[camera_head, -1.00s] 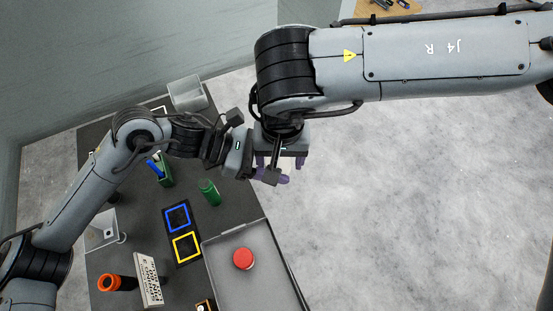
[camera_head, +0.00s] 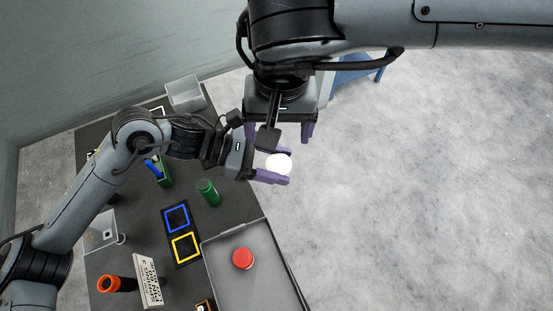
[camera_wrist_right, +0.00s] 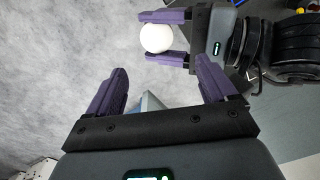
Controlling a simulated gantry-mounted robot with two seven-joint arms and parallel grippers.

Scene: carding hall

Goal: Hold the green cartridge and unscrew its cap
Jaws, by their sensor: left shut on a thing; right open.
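My left gripper (camera_head: 282,167) is shut on a white round thing (camera_head: 279,163), held off the table's right side. It also shows between the left fingers in the right wrist view (camera_wrist_right: 156,38); only its round white face is seen, so I cannot tell what lies below. My right gripper (camera_head: 279,135) is open and empty, just behind the white thing in the head view. Its spread fingers (camera_wrist_right: 162,72) show in its wrist view, apart from the white thing. A green cylinder (camera_head: 208,192) stands on the dark table, clear of both grippers.
The dark table (camera_head: 145,215) bears a blue square frame (camera_head: 177,217), a yellow one (camera_head: 185,248) and a grey tray (camera_head: 225,280) with a red round thing (camera_head: 243,258). A green holder (camera_head: 166,180), a white sign (camera_head: 149,280) and an orange-rimmed black cylinder (camera_head: 115,283) stand nearby.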

